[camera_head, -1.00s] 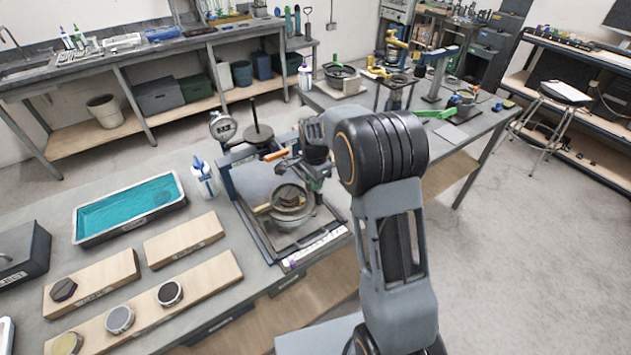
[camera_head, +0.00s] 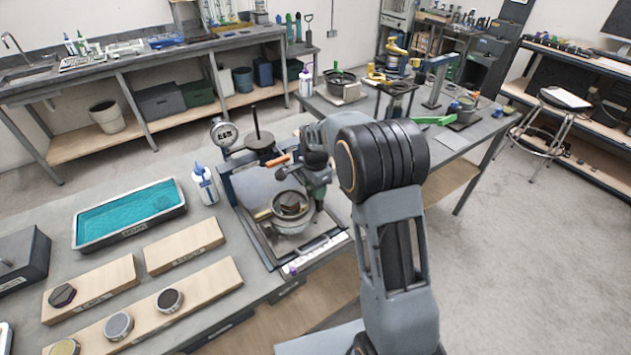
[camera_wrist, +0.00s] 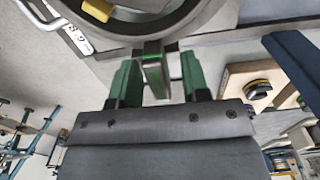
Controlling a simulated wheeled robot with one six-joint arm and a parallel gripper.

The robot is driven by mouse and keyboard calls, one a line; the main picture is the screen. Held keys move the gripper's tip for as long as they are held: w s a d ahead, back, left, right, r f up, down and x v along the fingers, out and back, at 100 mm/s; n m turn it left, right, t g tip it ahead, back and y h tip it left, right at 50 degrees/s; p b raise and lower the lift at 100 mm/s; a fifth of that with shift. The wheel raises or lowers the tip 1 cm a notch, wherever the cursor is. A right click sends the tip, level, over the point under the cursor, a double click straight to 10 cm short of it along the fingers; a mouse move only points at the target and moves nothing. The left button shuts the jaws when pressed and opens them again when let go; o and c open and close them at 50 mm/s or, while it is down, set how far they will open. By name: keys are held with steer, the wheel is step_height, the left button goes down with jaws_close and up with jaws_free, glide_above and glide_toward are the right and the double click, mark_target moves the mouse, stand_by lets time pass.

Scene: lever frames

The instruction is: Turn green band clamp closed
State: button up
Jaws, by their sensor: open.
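A round metal vessel (camera_head: 291,216) with a dark piece in its mouth stands in a framed station on the near bench. Its rounded rim (camera_wrist: 130,12) fills the top of the wrist view. A narrow upright tab with green edges (camera_wrist: 154,72), seemingly the green band clamp's lever, juts from the rim toward me. My gripper (camera_wrist: 158,78) has green fingers standing apart on either side of this tab, with gaps visible. In the head view my gripper (camera_head: 319,192) is at the vessel's right side; its fingertips are small there and partly hidden.
A yellow handle (camera_head: 263,214) sticks out at the vessel's left, and an orange handle (camera_head: 278,161) lies behind it. A dial gauge (camera_head: 223,133), a bottle (camera_head: 205,184) and a teal-filled tray (camera_head: 130,216) stand to the left.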

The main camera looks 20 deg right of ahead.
step_height(320, 180, up, 14)
steer(key=shift+b, duration=0.45)
steer(key=shift+f, duration=0.15)
steer(key=s+f+n+t, duration=0.1)
steer(key=s+n+t, duration=0.3)
steer(key=s+n, duration=1)
steer(key=s, duration=0.9)
steer(key=shift+s+d+f+n, duration=0.2)
steer(key=shift+f+n, duration=0.1)
steer(key=shift+f, duration=0.05)
